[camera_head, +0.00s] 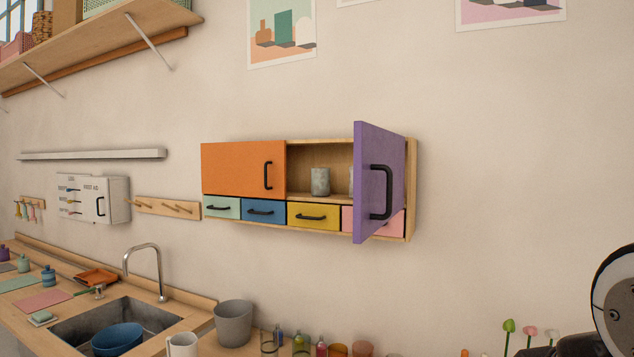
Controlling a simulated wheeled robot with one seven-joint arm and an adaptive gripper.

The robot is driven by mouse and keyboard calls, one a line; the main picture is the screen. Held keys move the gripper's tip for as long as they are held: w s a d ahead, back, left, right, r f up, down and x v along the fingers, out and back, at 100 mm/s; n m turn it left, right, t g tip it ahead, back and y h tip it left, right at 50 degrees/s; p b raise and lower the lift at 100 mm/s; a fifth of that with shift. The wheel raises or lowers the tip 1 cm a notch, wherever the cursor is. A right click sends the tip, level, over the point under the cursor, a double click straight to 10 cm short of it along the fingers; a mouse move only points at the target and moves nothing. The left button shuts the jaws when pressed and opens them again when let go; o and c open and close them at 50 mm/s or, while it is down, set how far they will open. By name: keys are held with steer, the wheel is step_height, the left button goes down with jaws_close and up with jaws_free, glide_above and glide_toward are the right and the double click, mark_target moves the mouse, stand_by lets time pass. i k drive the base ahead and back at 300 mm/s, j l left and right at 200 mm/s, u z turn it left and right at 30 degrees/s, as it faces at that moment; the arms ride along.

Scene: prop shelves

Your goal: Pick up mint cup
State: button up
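A pale grey-green speckled cup (320,181) stands upright in the open right compartment of the wall cabinet (412,190). A second pale cup (351,181) stands to its right, mostly hidden behind the open purple door (372,185). Their colour is too muted to tell for sure which cup is mint. A black and white part of my arm shows at the right edge, well away from the cabinet. My gripper is not in view.
The orange door (240,168) is shut, above closed coloured drawers. The purple door juts out from the cabinet. Below are a sink (75,325) with a blue bowl (118,339), a tap (155,270), a grey pot (233,323), a white mug (182,345) and several small jars.

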mark_target(320, 176)
steer(key=i+j+z, duration=0.15)
steer(key=j, duration=0.35)
steer(key=i+j+z, duration=0.15)
steer(key=j, duration=0.35)
steer(key=j+z, duration=0.15)
steer(key=j, duration=0.35)
